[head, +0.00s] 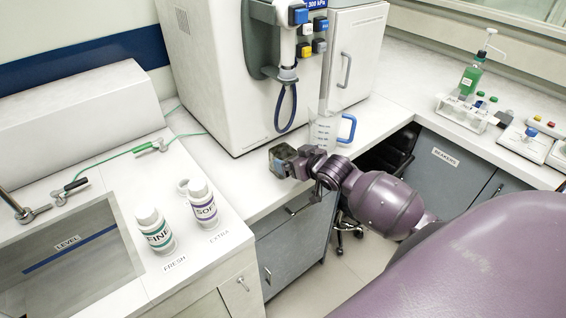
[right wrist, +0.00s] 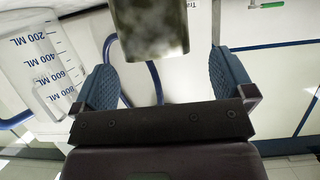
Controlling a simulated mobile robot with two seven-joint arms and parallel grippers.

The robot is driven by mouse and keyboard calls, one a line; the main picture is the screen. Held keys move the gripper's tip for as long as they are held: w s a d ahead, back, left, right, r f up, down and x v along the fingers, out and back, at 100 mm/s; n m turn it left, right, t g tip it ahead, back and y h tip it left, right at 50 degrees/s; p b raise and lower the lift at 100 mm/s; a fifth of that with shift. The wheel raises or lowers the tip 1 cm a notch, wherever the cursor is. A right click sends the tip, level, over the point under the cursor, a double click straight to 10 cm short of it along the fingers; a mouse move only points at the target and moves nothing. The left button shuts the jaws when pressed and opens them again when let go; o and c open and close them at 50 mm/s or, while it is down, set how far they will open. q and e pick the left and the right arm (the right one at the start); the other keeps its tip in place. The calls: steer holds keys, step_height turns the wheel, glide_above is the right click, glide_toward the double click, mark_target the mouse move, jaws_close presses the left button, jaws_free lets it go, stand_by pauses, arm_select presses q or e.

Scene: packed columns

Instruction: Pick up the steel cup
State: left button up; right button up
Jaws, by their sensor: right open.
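The steel cup (right wrist: 150,28) shows at the top middle of the right wrist view as a mottled, dull grey-green metal cylinder, cut off by the frame edge. The right gripper also shows in the right wrist view (right wrist: 163,70). It is open, with one blue ridged finger to each side of the cup's near end and visible gaps between. Whether the cup lies fully between the fingers, I cannot tell. My left gripper is out of view.
A clear measuring jug (head: 324,132) with a blue handle stands close behind my right gripper. A large white machine (head: 235,75) with a hanging hose is behind. Two white bottles (head: 154,230) (head: 202,205) and a sink (head: 65,262) are at left. A tube rack (head: 462,112) stands right.

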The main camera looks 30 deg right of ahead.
mark_target(277, 149)
steer(key=x, duration=0.3)
steer(key=shift+w+d+r+p, duration=0.15)
steer(key=shift+w+r+p, duration=0.15)
steer(key=shift+w, duration=0.05)
steer(key=shift+w+f, duration=0.3)
steer(key=shift+w, duration=0.35)
steer(key=c, duration=0.8)
steer(key=shift+c, duration=1.1)
steer(key=shift+r, duration=0.15)
